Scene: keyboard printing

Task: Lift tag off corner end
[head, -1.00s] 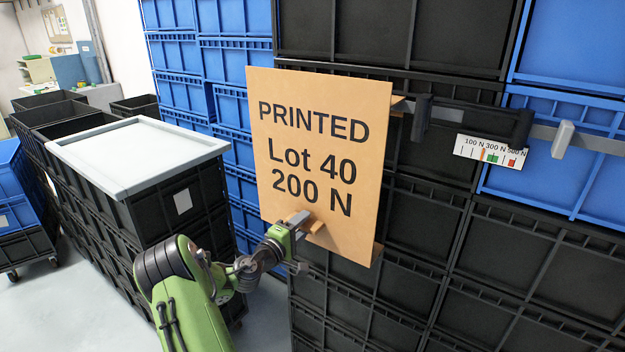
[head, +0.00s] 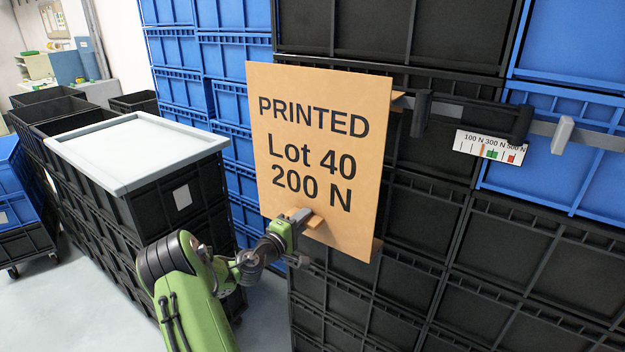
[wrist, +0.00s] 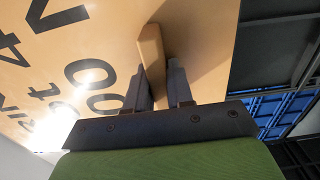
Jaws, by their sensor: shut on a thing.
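The tag (head: 316,130) is a tan board reading "PRINTED Lot 40 200 N". It hangs upright in front of the corner of the black crate stack, by the end of a grey strap. A small tan grip block sticks out near its lower edge (head: 316,222). My gripper (head: 304,217) is shut on this block. In the wrist view the block (wrist: 151,55) stands between the two dark fingers of my gripper (wrist: 158,85), with the tag (wrist: 85,75) filling the left and middle. The tag hides whatever holds it at the back.
A grey strap (head: 590,139) with dark clamps crosses the crates to the right, with a small force scale (head: 491,148) hanging on it. Black crates (head: 530,255) and blue crates (head: 565,45) are stacked behind. A lidded black crate stack (head: 140,150) stands at the left.

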